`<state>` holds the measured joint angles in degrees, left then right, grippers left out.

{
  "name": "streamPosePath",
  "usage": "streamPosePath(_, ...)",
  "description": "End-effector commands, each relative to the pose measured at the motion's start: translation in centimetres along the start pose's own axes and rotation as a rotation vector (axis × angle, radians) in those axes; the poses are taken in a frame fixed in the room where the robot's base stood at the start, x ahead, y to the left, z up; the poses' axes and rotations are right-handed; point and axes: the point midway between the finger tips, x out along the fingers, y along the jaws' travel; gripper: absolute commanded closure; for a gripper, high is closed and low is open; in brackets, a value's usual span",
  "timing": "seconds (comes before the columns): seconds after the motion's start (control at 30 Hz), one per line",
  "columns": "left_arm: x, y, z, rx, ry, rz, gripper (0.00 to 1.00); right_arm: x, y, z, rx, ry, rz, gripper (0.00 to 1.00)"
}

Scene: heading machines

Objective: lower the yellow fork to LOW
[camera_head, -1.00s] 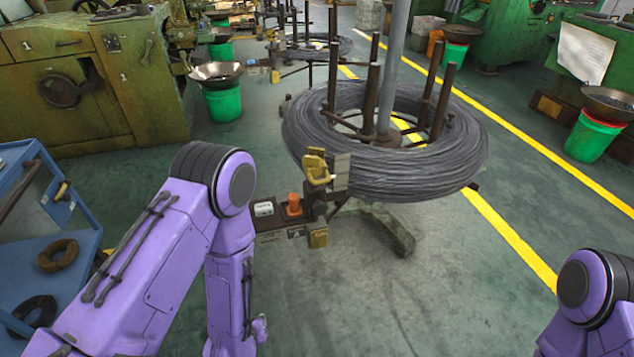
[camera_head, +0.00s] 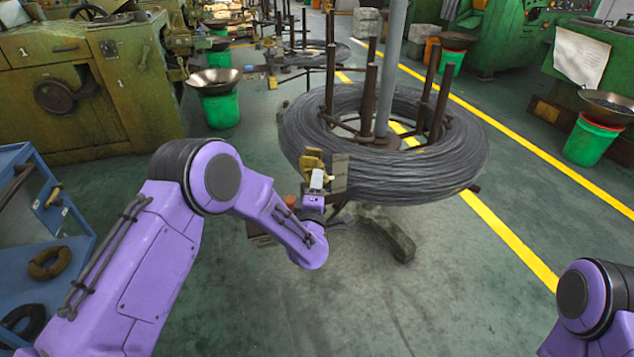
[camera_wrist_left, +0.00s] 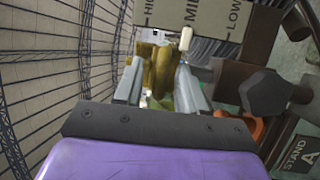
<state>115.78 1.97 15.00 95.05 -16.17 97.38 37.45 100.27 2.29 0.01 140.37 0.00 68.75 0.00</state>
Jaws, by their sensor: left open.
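The yellow fork (camera_head: 312,160) stands at the front of the wire coil's stand, beside a small plate (camera_head: 340,174). In the left wrist view the fork (camera_wrist_left: 160,70) lies between my finger ends, and the plate (camera_wrist_left: 210,20) reads HIGH, MID, LOW. A white tip (camera_wrist_left: 186,38) by the fork is close to MID. My left gripper (camera_head: 318,182) is open, its fingers on either side of the fork; I cannot tell whether they touch it. My forearm hides part of the stand's base. My right gripper is out of view; only part of that arm shows.
A large grey wire coil (camera_head: 440,150) on a stand with upright posts is just behind. An orange part (camera_head: 291,201) and a dark hex head (camera_wrist_left: 267,92) are close to my left gripper. A blue cart (camera_head: 75,262) stands at left. The floor in front is clear.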

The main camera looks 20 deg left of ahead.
Motion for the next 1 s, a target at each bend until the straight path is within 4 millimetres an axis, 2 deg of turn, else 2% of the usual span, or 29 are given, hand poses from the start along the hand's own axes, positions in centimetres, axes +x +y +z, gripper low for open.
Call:
streamPosePath(0.3, 0.6, -0.1, 0.0, 0.001, 0.000, -0.002, 0.60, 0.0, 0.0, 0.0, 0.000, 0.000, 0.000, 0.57)
streamPosePath(0.37, 0.6, -0.1, 0.0, 0.001, 0.000, -0.002, 0.76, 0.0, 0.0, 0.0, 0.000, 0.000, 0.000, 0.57)
streamPosePath(0.43, 0.6, -0.1, 0.0, 0.001, 0.000, -0.002, 0.99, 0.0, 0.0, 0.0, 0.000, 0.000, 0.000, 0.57)
streamPosePath(0.67, 0.5, -0.5, 0.1, 0.001, -0.001, -0.002, 1.00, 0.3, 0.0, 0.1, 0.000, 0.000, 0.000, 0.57)
streamPosePath(0.9, -0.2, -5.0, 0.3, 0.000, -0.001, -0.005, 1.00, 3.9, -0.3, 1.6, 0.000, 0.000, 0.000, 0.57)
streamPosePath(1.0, -0.4, -5.9, 0.4, 0.000, -0.001, -0.004, 1.00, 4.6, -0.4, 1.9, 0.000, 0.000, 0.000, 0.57)
